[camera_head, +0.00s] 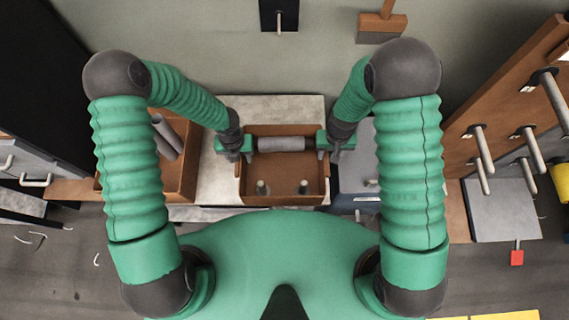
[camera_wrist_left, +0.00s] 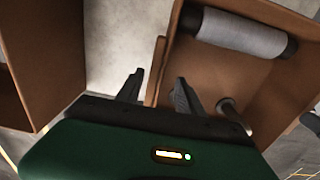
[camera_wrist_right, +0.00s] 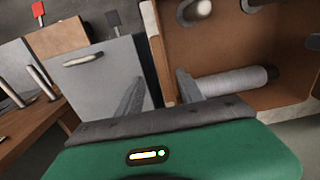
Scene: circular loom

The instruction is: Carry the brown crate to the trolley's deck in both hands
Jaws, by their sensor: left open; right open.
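The brown crate (camera_head: 285,199) stands upright on a pale grey surface in the middle of the head view. It holds a grey spool (camera_head: 281,144) and some short pegs. My left gripper (camera_head: 238,152) is open at the crate's left side. In the left wrist view the crate's wall (camera_wrist_left: 155,72) runs between its fingers (camera_wrist_left: 157,88). My right gripper (camera_head: 331,148) is open at the right side. In the right wrist view the crate's wall (camera_wrist_right: 157,55) runs between its fingers (camera_wrist_right: 160,88). I cannot tell which surface is the trolley's deck.
A second brown crate (camera_head: 186,178) with grey tubes stands left of the pale surface (camera_head: 217,182). A blue-grey box (camera_head: 352,181) is close on the right. A brown board with grey pegs (camera_head: 480,140) rises further right, beside a grey panel (camera_head: 498,212).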

